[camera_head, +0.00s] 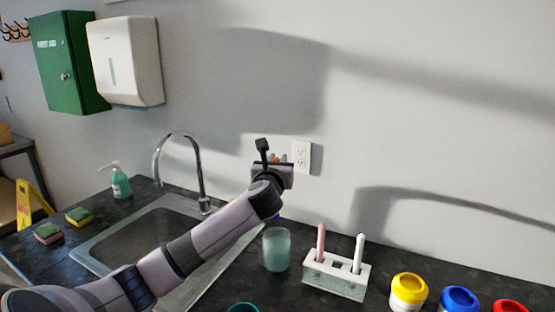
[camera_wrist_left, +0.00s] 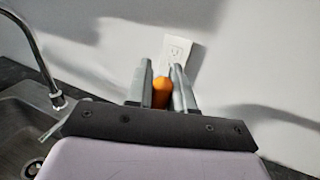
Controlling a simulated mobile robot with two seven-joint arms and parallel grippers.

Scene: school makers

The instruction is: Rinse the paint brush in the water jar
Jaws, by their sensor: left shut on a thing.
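My left gripper (camera_head: 277,160) is above the counter and in front of the wall. In the left wrist view my left gripper (camera_wrist_left: 163,68) is shut on an orange thing (camera_wrist_left: 160,93), most likely the paint brush's handle. A little orange shows at the gripper in the head view. A small blue bit below the wrist may be the brush's lower end; the arm hides most of the brush. The water jar (camera_head: 277,250), a pale green see-through jar, stands upright on the counter below the gripper. My right gripper is not in view.
A white-topped holder (camera_head: 336,279) with a pink and a white tool stands right of the jar. Yellow (camera_head: 408,291), blue (camera_head: 459,299) and red (camera_head: 509,305) paint pots stand farther right. A sink (camera_head: 140,240) with a tall tap (camera_head: 200,180) is left. A teal cup (camera_head: 243,308) is at the front.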

